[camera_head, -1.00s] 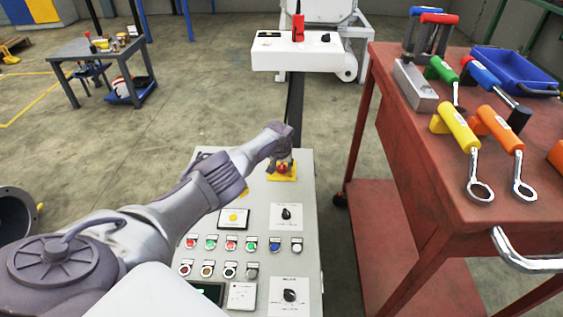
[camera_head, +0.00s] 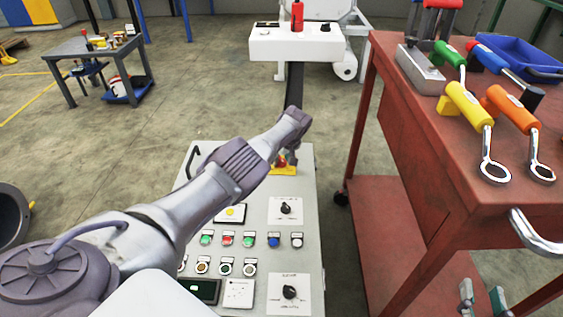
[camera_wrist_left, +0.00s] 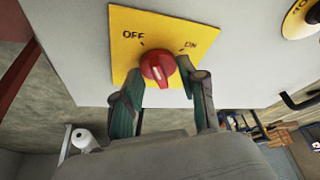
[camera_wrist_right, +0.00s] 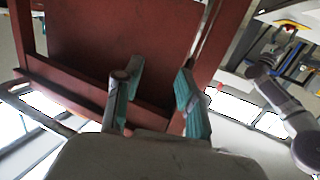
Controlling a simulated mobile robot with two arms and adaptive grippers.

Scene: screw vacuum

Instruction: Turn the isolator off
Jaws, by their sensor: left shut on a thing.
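The isolator is a red rotary knob (camera_wrist_left: 158,67) on a yellow plate (camera_wrist_left: 130,35) marked OFF and ON. It also shows in the head view as a small red and yellow patch, partly hidden by my left gripper (camera_head: 291,155). In the left wrist view my left gripper (camera_wrist_left: 160,90) has its fingers on either side of the knob and is shut on it. Which mark the knob points to is hard to tell. My right gripper (camera_wrist_right: 155,90) is open and empty beside the red cart; its green fingertips show at the lower right of the head view (camera_head: 482,297).
The grey control panel (camera_head: 250,270) carries several buttons and two black dials. A red cart (camera_head: 440,150) with wrenches and a blue bin (camera_head: 515,62) stands on the right. A white machine (camera_head: 295,42) is behind, with open floor to the left.

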